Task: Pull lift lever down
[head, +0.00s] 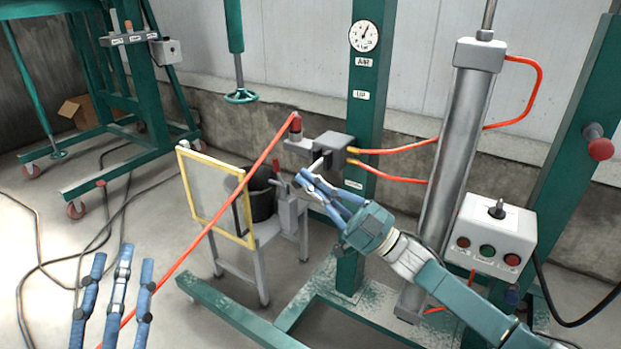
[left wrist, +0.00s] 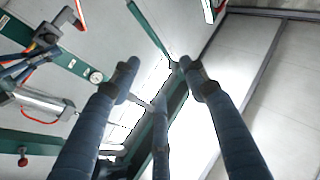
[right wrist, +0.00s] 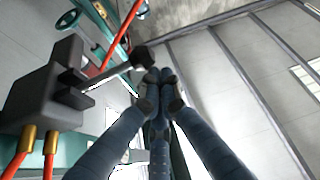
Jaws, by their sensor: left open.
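The dark valve block (head: 337,147) is mounted on the green post, with orange hoses at its right. In the right wrist view the block (right wrist: 45,88) is large at the left, and a lever (right wrist: 112,73) with a black knob (right wrist: 145,57) sticks out from it. My right gripper (head: 310,182) is just below and in front of the block. In the right wrist view its fingertips (right wrist: 160,92) are drawn together close to the knob, with nothing visible between them; contact is unclear. My left gripper (head: 119,265) is open and empty at the lower left.
A white control box (head: 495,236) with buttons and a grey cylinder (head: 460,140) stand right of the post. A yellow-framed panel (head: 215,195), a small stand with a black bucket (head: 263,200) and an orange hose lie left of it. Cables cross the floor at the left.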

